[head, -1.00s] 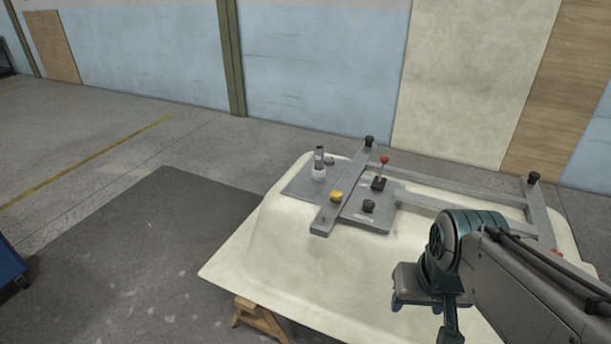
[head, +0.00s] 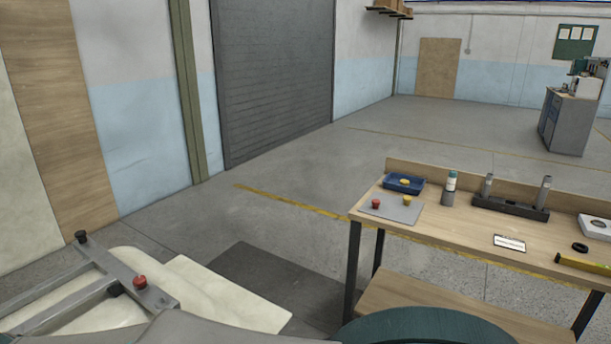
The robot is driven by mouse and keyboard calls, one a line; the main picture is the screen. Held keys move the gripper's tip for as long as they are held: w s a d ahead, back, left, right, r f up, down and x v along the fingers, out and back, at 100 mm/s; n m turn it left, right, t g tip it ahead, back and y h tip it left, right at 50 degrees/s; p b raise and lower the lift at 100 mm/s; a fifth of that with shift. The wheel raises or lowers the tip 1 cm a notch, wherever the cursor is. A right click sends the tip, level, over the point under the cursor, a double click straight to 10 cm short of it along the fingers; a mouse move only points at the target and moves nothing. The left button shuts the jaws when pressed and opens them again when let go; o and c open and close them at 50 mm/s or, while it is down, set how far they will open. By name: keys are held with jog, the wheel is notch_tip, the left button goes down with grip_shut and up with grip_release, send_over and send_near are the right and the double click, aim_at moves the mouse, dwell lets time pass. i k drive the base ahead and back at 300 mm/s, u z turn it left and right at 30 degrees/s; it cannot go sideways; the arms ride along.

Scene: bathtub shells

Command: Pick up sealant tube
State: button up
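A small upright tube (head: 451,183) with a pale body and a teal band stands in a dark grey cup on the wooden workbench (head: 468,238). It looks like the sealant tube, but it is too small to read. To its right, a black rack (head: 511,206) holds two grey upright cylinders, which I cannot identify for certain. My gripper is not in view. Only parts of my own arm show along the bottom edge, well short of the workbench.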

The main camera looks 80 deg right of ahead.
aim_at(453, 174)
jog(key=z, duration=3.6)
jog(key=k, duration=0.45)
jog(key=u, duration=0.05)
jog(key=i, duration=0.8)
jog(key=u, duration=0.4)
jog(key=i, duration=1.6)
jog(key=z, duration=0.55)
jog(key=i, duration=0.55)
jog(key=z, duration=0.25)
